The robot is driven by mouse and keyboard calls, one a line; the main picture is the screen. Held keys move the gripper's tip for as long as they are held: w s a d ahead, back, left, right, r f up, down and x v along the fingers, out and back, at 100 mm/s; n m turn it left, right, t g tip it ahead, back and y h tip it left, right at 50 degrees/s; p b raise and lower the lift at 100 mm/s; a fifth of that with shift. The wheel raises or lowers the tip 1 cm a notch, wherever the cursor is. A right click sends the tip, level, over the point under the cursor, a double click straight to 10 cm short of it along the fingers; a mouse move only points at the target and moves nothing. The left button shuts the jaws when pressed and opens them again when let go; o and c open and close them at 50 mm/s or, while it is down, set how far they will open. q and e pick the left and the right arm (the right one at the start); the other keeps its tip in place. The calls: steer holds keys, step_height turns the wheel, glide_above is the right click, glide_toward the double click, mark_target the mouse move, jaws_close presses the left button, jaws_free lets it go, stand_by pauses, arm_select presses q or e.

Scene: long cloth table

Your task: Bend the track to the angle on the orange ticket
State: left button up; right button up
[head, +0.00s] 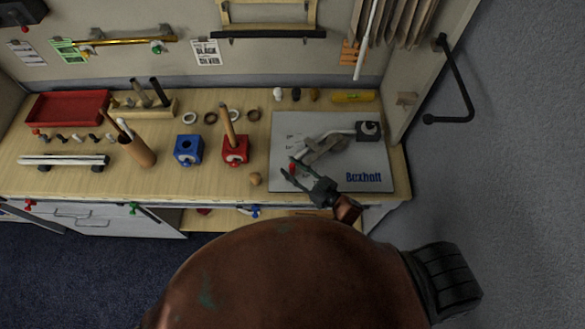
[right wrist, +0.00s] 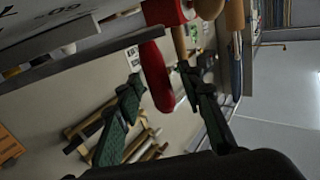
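On the grey "Buxholt" board (head: 300,183) lies a jig with a grey angled plate (head: 325,149), a pale bar (head: 338,131) and a dark block (head: 368,131). A small red handle (head: 292,167) shows at its left end. My right gripper (head: 289,172) is at that handle. In the right wrist view the red handle (right wrist: 158,78) stands between the spread green fingers, with a gap on each side. An orange ticket (head: 352,53) is on the back wall, its writing unreadable, partly behind a hanging white rod (head: 366,40). My left gripper is out of view.
Left of the board stand a red block (head: 235,150) with a peg, a blue block (head: 188,150) and a brown cup (head: 138,151) of sticks. A small wooden ball (head: 255,179) lies near the front edge. A side wall (head: 410,85) closes the right.

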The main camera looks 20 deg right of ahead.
steer(key=shift+c, duration=0.2)
jaws_close()
stand_by(0.4)
